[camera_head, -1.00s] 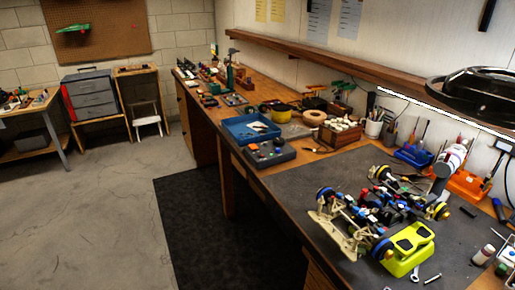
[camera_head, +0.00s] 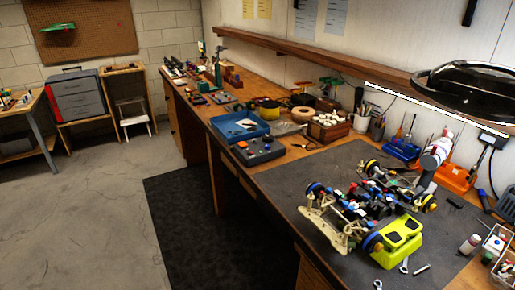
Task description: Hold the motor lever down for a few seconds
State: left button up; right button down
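An RC car chassis (camera_head: 365,208) with blue and yellow wheels stands on the dark mat on the workbench, at the lower right. A grey control box (camera_head: 260,151) with an orange-red knob and a blue one sits at the bench's front edge, left of the mat. I cannot make out the motor lever with certainty; small parts on the chassis and the box are too small to tell. Neither of my grippers is in view, and nothing in view is touched by them.
A yellow-green case (camera_head: 397,246) stands against the car's near side, with loose wrenches (camera_head: 404,265) by it. A blue tray (camera_head: 238,124) lies behind the control box. A black round lamp (camera_head: 463,92) overhangs at right. The mat's left part (camera_head: 290,186) is clear, and so is the floor (camera_head: 90,220).

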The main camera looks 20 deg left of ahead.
aim_at(242, 144)
jog(key=j+z, duration=0.15)
jog(key=z, duration=0.45)
jog(key=i+j+z, duration=0.2)
jog(key=j+z, duration=0.2)
jog(key=j, duration=0.95)
jog(key=j+z, duration=0.35)
jog(key=j, duration=0.95)
